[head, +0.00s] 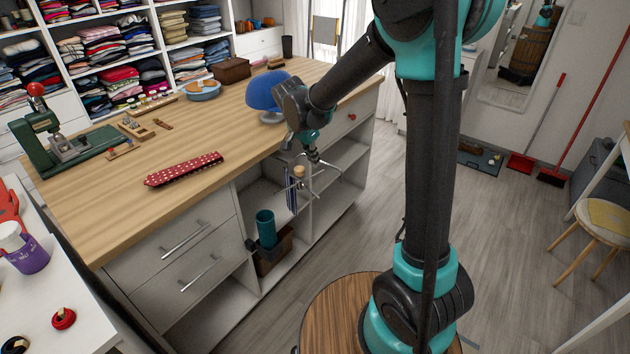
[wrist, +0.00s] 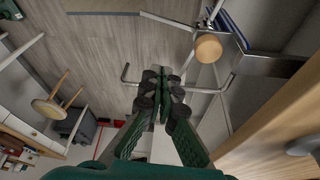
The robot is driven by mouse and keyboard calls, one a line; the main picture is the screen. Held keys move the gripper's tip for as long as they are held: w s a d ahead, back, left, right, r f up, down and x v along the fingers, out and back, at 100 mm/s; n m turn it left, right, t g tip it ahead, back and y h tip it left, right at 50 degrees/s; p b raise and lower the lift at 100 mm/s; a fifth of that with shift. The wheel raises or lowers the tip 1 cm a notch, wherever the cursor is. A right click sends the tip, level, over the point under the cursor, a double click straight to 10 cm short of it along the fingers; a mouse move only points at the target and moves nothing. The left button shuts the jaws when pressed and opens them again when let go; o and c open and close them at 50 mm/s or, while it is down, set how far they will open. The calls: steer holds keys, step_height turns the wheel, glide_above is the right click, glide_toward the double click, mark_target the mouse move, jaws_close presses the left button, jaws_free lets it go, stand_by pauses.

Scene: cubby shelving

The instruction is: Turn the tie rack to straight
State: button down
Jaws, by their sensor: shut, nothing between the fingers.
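The tie rack (head: 299,172) is mounted at the open cubbies under the wooden counter. It has a round wooden knob and thin metal arms spreading to different sides, and a dark blue striped tie (head: 292,196) hangs from it. In the wrist view, the rack's wooden knob (wrist: 208,48) is at upper right, with the dark tie (wrist: 232,28) beyond it. My gripper (head: 313,156) is beside the rack's arms, just below the counter edge. In the wrist view, my gripper (wrist: 165,78) is shut and empty. A metal rod passes behind its fingertips; I cannot tell whether they touch.
A red dotted tie (head: 183,170), a green press (head: 68,145) and a blue domed object (head: 266,92) are on the counter (head: 225,125). A stool (head: 605,222) is at right; the floor between is clear.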

mark_target(300, 178)
step_height(300, 178, down, 10)
steer(key=shift+s+r+m, duration=0.15)
steer(key=shift+s+m, duration=0.2)
steer(key=shift+m, duration=0.05)
stand_by(0.5)
